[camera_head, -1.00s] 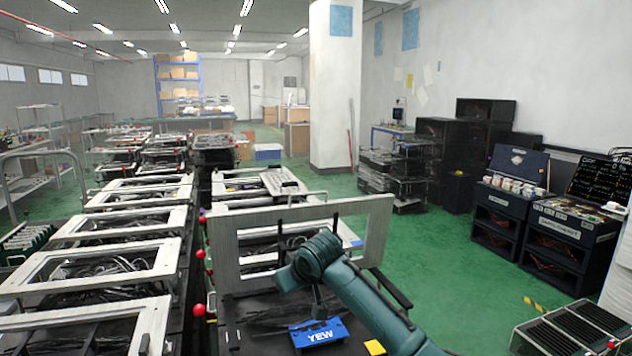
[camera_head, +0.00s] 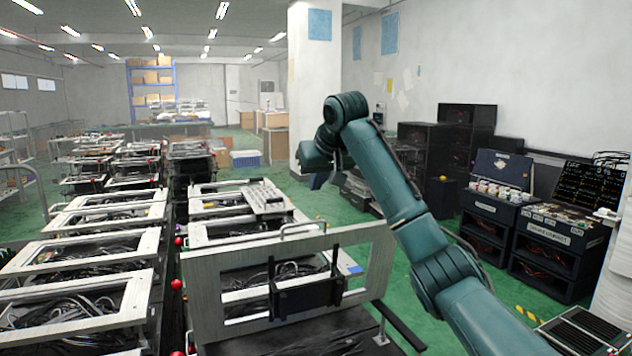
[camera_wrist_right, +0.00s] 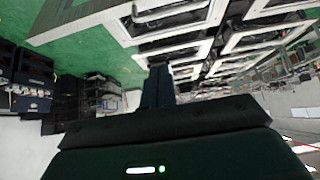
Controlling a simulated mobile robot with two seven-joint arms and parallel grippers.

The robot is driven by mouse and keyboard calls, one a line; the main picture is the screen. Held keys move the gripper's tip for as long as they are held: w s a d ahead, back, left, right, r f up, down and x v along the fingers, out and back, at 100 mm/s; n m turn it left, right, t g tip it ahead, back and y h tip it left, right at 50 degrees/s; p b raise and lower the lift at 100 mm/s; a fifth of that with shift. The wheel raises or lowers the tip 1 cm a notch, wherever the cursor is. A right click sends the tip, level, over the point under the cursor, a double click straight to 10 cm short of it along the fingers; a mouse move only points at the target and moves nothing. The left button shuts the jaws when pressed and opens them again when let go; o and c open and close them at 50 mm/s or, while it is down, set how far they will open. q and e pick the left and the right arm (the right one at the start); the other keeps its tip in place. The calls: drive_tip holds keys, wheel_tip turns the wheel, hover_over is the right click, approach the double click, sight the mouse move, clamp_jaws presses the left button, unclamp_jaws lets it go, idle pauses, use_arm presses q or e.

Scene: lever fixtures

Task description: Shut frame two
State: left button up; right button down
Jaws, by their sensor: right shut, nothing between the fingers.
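A grey metal frame (camera_head: 212,297) stands raised, tilted nearly upright, in the front middle of the head view. A black bracket (camera_head: 305,299) shows within its opening. No number is readable on it, so I cannot tell whether it is frame two. My right gripper (camera_head: 316,181) is up beyond and above the frame's top edge, apart from it. It is small and dark there; in the right wrist view its fingers (camera_wrist_right: 158,82) are together and empty. My left gripper is not in view.
Rows of similar frames (camera_head: 85,300) lie flat on the left. Red balls (camera_head: 177,284) line the gap beside the raised frame. Dark cabinets (camera_head: 545,240) stand at the right. A white pillar (camera_head: 312,80) is behind my arm. Green floor right of the frame is free.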

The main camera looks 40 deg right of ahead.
use_arm(q)
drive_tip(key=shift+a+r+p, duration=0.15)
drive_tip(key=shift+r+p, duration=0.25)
drive_tip(key=shift+p, duration=0.5)
use_arm(e)
drive_tip(key=shift+w+d+f, duration=0.1)
drive_tip(key=shift+w+f, duration=0.05)
drive_tip(key=shift+f, duration=1.05)
drive_tip(key=shift+w+a+f, duration=0.1)
drive_tip(key=shift+w+f, duration=0.1)
drive_tip(key=shift+f, duration=0.95)
drive_tip(key=shift+w+d+f, duration=0.1)
drive_tip(key=shift+w+f, duration=0.05)
drive_tip(key=shift+f, duration=1.05)
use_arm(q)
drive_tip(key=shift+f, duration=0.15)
use_arm(e)
drive_tip(key=shift+f, duration=0.1)
